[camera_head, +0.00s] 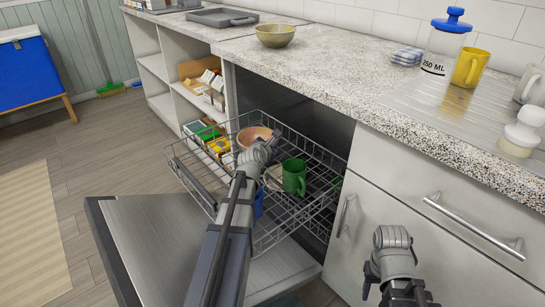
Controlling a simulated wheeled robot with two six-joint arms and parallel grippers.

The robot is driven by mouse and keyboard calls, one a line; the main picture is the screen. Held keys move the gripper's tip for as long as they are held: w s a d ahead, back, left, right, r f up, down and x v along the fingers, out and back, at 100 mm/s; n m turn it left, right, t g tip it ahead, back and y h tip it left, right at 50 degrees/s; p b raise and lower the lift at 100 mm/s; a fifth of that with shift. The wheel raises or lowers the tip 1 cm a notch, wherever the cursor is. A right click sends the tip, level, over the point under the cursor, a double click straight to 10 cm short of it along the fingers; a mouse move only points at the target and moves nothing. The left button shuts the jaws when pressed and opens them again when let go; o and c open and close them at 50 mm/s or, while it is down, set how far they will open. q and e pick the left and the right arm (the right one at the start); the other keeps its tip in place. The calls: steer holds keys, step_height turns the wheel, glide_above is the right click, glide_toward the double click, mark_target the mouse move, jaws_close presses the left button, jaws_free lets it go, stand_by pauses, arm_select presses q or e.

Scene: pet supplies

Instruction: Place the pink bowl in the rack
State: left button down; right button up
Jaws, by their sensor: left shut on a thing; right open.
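The pink bowl (251,135) is at the far left part of the pulled-out wire dishwasher rack (183,168). My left gripper (268,142) is shut on the bowl's near right side. The gripper and wrist hide part of the bowl, and I cannot tell whether its base touches the wires. A green mug (294,177) stands in the rack to the right of my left gripper. My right gripper (393,240) is open in front of the cabinet at the lower right, apart from the rack. Its fingertips are hard to make out.
The dishwasher door (150,245) hangs open below the rack. A blue item (259,204) shows behind my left arm. On the counter (330,75) are a yellowish bowl (275,35), a blue-lidded jar (443,45) and a yellow mug (470,68). Shelves with boxes stand behind the rack.

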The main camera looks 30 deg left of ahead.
arm_select(q)
steer(key=shift+f+b, duration=1.75)
steer(key=shift+b, duration=0.1)
steer(key=shift+f, duration=0.25)
steer(key=c, duration=1)
jaws_free()
steer(key=shift+r, duration=0.1)
steer(key=shift+r, duration=0.1)
steer(key=shift+s+r, duration=0.2)
steer(key=shift+s, duration=0.1)
steer(key=p+v, duration=0.4)
steer(key=v, duration=0.7)
steer(key=shift+s, duration=0.15)
